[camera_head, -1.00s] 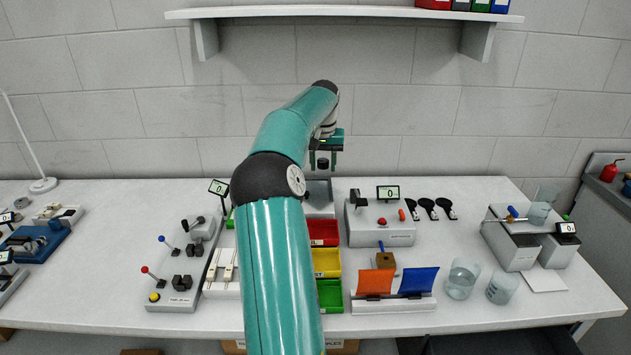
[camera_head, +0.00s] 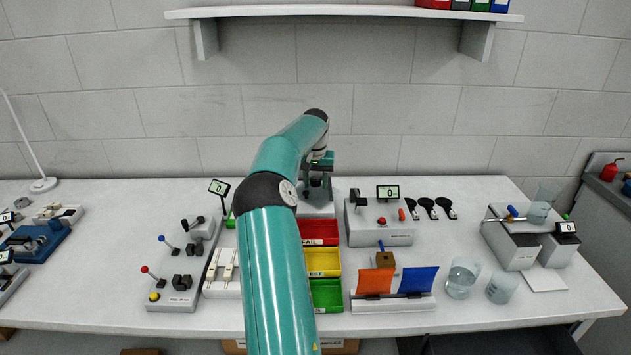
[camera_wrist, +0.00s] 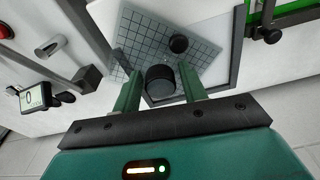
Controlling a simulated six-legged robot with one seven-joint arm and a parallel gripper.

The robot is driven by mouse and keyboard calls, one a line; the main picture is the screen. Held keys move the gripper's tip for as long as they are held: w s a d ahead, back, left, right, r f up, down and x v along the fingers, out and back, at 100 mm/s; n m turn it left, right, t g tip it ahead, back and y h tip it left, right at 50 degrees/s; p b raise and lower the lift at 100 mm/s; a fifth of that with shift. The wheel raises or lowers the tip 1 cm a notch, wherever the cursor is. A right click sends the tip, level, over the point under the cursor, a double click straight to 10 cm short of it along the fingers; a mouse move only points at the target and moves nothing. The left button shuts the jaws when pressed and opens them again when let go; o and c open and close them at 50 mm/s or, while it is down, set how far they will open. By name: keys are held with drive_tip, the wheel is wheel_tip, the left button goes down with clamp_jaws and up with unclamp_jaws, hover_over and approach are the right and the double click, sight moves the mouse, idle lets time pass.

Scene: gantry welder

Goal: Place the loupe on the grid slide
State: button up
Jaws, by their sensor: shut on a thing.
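The loupe (camera_wrist: 160,84) is a short black cylinder between the two green fingers of my gripper (camera_wrist: 161,88) in the wrist view. My gripper is shut on it. The grid slide (camera_wrist: 143,43) is a grey plate with fine square lines, beyond the loupe in the wrist view. I cannot tell whether the loupe touches the slide. In the head view my gripper (camera_head: 318,172) is low over the back of the bench, and the loupe (camera_head: 316,182) shows dark below it. The slide is not clear there.
A small black knob-like piece (camera_wrist: 178,43) is on the gridded plate beyond the loupe. A device with a display (camera_head: 380,222) stands right of my gripper. Red (camera_head: 320,232), yellow and green bins are in front. A lever box (camera_head: 180,275) is at left.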

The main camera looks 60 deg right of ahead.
sight(315, 187)
drive_tip(key=shift+f, duration=0.35)
drive_tip(key=o, duration=1)
drive_tip(key=shift+f, duration=0.1)
drive_tip(key=shift+c, duration=0.2)
wheel_tip(315, 187, up, 13)
drive_tip(key=a, duration=0.1)
drive_tip(key=shift+s+a, duration=0.2)
drive_tip(key=shift+s, duration=0.05)
